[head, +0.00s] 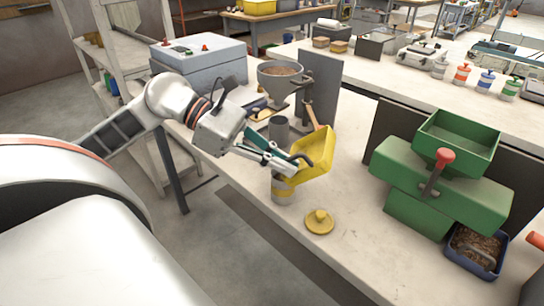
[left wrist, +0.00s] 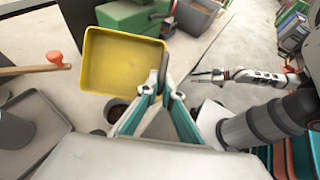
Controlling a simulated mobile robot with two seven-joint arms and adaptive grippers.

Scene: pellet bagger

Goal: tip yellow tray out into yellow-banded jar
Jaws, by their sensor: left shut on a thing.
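The yellow tray (head: 316,150) is tilted steeply above the yellow-banded jar (head: 283,190), which stands upright near the bench's front edge. My left gripper (head: 292,166) is shut on the tray's dark handle. In the left wrist view the tray (left wrist: 122,62) shows a bare yellow inside with no pellets visible. A dark round opening, apparently the jar's (left wrist: 115,110), shows partly below the tray. The jar's contents are hidden. A yellow lid (head: 320,221) lies on the bench beside the jar. My right gripper (left wrist: 203,76) appears small in the left wrist view; its jaws are unclear.
A green machine with a hopper (head: 458,142) and a blue bin of brown pellets (head: 476,250) stand to the right. A grey funnel (head: 281,78), a grey cylinder (head: 278,130) and a wooden-handled tool (head: 310,112) are behind the tray. The bench front right of the lid is clear.

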